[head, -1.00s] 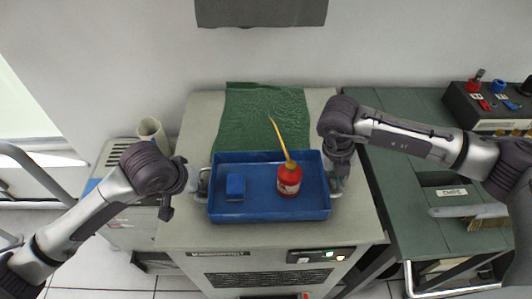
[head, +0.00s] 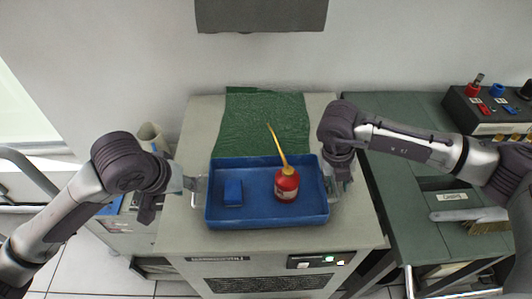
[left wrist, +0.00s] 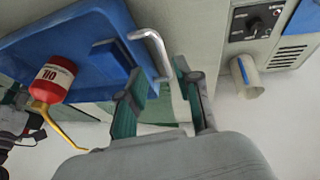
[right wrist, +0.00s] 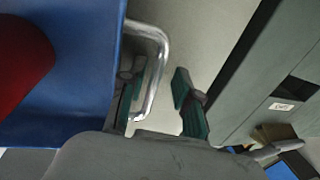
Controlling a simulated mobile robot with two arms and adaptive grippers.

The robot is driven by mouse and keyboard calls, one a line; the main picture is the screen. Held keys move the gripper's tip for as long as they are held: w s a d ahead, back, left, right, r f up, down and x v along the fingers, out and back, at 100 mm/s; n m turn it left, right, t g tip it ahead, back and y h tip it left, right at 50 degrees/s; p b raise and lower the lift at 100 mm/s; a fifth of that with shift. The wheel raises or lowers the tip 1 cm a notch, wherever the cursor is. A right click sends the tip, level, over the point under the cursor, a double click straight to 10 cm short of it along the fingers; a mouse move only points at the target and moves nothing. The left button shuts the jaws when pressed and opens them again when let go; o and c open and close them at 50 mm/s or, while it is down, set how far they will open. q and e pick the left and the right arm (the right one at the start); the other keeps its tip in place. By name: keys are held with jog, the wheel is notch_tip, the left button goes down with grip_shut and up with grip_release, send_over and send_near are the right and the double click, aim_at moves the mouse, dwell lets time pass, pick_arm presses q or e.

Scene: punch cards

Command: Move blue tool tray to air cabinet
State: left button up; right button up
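The blue tool tray (head: 268,219) sits on top of a grey cabinet (head: 260,246) with a front grille, in the head view. It holds a small blue block (head: 233,192) and a red oil can (head: 286,184) with a yellow spout. My left gripper (head: 199,187) is at the tray's left end; in the left wrist view its fingers (left wrist: 158,72) are apart with the metal handle (left wrist: 156,45) between them. My right gripper (head: 338,182) is at the right end; in the right wrist view its fingers (right wrist: 158,88) are apart on either side of the handle (right wrist: 158,55).
A green cloth (head: 265,120) lies behind the tray. A green workbench (head: 405,185) with a brush (head: 475,217) and a control box (head: 490,108) stands to the right. A lower cart with a pale cup (head: 152,138) is at left. Cabinet top in front of the tray is bare.

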jog(key=shift+a+r, duration=0.1)
jog(key=shift+r, duration=0.3)
pick_arm(q)
jog(key=shift+s+a+r, duration=0.15)
jog(key=shift+s+r, duration=0.1)
jog(key=shift+r, duration=0.35)
pick_arm(e)
notch_tip(320, 180, up, 11)
jog(key=a, duration=0.2)
jog(key=shift+a+f, duration=0.1)
